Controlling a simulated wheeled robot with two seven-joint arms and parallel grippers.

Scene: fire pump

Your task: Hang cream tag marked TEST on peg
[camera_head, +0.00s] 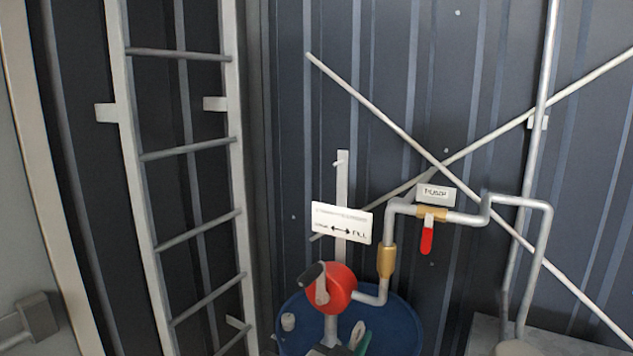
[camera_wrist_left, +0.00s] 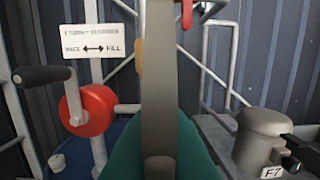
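My left gripper (camera_head: 345,349) shows only in part at the bottom edge of the head view, over the blue drum. A small cream piece (camera_head: 357,334) stands at its green finger part. In the left wrist view, a long grey-beige strip (camera_wrist_left: 160,80) rises between green finger parts, very close to the camera. It looks like the tag, seen nearly edge-on and gripped; no TEST lettering shows. A white upright post (camera_head: 342,190) has a small peg (camera_head: 337,163) near its top, with nothing on it. My right gripper is in neither view.
A white arrow sign (camera_head: 341,222) stands before the post. Below it are a red pump (camera_head: 331,289) with a crank and the blue drum (camera_head: 398,318). A pipe with a red lever (camera_head: 427,238) is right; a ladder (camera_head: 186,149) is left. The wrist view shows a grey cylinder (camera_wrist_left: 262,138).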

